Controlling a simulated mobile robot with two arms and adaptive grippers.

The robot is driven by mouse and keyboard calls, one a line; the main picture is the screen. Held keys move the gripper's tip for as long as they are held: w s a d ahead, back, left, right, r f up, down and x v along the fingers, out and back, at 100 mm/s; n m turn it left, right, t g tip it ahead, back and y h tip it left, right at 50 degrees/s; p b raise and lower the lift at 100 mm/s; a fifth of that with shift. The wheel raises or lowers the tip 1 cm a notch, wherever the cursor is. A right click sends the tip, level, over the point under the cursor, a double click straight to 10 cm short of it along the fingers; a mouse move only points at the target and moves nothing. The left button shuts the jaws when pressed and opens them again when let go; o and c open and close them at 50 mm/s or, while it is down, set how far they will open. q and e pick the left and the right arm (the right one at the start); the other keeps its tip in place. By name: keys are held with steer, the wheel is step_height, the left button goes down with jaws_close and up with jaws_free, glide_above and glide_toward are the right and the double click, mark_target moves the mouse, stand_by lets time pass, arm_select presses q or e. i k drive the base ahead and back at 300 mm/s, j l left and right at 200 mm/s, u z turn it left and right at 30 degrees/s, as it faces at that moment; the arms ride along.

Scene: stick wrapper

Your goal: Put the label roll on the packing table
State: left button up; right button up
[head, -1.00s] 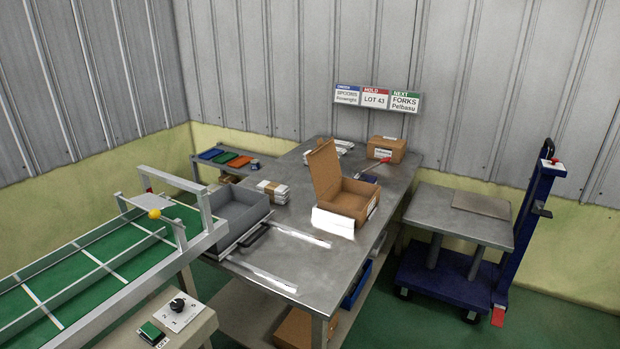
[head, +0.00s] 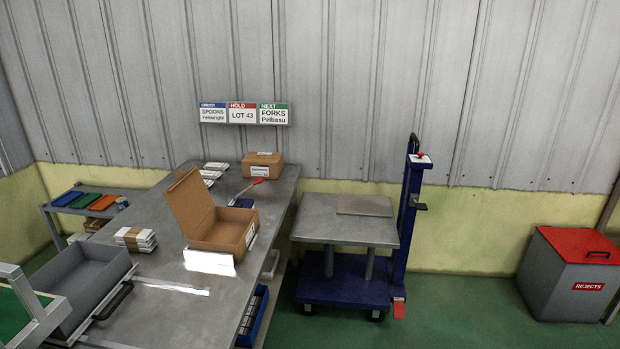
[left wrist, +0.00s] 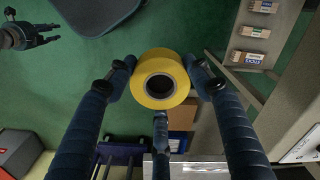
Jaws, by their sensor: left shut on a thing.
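A yellow label roll (left wrist: 160,78) with a dark round core shows in the left wrist view. My left gripper (left wrist: 162,84) is shut on it, with fingers on both sides and one below. The roll appears held above the green floor. The packing table (head: 160,262) is the grey metal table at the left of the head view. My right gripper (left wrist: 40,36) is at the top left of the left wrist view, with its fingers spread and nothing in them. Neither gripper shows in the head view.
On the table are an open cardboard box (head: 222,236), a closed carton (head: 262,165), white bundles (head: 135,239) and a grey tray (head: 85,288). The front-middle tabletop is mostly bare. A blue lift cart (head: 345,232) stands to the right. A rejects bin (head: 575,280) is at far right.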

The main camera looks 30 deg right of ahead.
mark_target(265, 190)
steer(key=i+l+z, duration=0.15)
steer(key=i+l, duration=0.25)
steer(key=i+l+z, duration=0.1)
steer(key=i+l, duration=0.25)
steer(key=i+l+z, duration=0.15)
steer(key=i+l, duration=0.15)
steer(key=i, duration=0.25)
steer(key=i+l+z, duration=0.1)
steer(key=i+l, duration=0.15)
steer(key=i, duration=0.25)
